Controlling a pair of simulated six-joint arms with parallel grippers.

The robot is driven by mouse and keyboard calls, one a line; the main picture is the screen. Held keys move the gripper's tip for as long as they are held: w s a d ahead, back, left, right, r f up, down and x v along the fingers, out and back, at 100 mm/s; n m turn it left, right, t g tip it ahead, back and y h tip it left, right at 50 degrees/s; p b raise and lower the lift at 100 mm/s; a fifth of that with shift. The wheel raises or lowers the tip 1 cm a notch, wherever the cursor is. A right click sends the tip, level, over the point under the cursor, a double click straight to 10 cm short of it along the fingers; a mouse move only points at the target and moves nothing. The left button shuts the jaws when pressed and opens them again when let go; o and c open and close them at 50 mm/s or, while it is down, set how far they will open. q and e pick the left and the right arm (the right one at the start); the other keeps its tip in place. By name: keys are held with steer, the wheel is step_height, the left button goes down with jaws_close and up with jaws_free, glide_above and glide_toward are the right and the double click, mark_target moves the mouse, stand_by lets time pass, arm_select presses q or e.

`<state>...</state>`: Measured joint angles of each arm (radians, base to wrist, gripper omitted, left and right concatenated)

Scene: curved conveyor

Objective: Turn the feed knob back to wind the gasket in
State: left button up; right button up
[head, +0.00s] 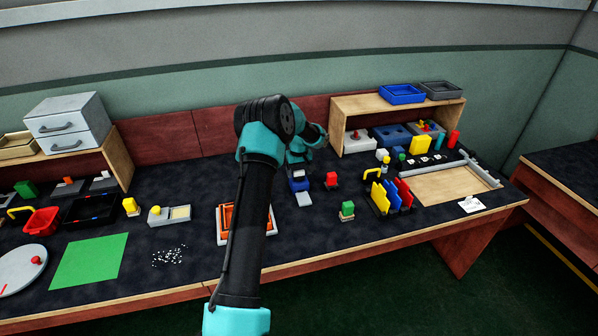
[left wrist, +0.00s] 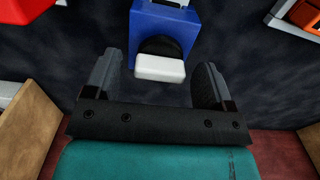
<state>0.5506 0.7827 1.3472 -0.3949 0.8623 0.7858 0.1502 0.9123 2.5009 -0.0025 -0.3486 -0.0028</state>
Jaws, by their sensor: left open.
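A blue housing (head: 298,185) stands mid-table in the head view, with a pale block (head: 304,199) at its front. In the left wrist view the blue housing (left wrist: 158,22) is at the top. A dark rounded part (left wrist: 160,47) shows on it, above the white block (left wrist: 160,69). I cannot tell for sure which part is the feed knob or the gasket. My left gripper (left wrist: 160,64) is open, its two fingers apart on either side of the white block, with nothing visibly gripped. In the head view, my arm partly hides this gripper. My right gripper is not in view.
An orange tray (head: 222,238) lies left, partly behind my arm. A rack of coloured plates (head: 392,196) stands right. Dark tabletop is free around the housing.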

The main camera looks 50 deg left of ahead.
mark_target(299, 171)
arm_select(q)
steer(key=shift+r, duration=0.1)
step_height(299, 171, up, 17)
steer(key=shift+r, duration=0.15)
stand_by(0.5)
stand_by(0.4)
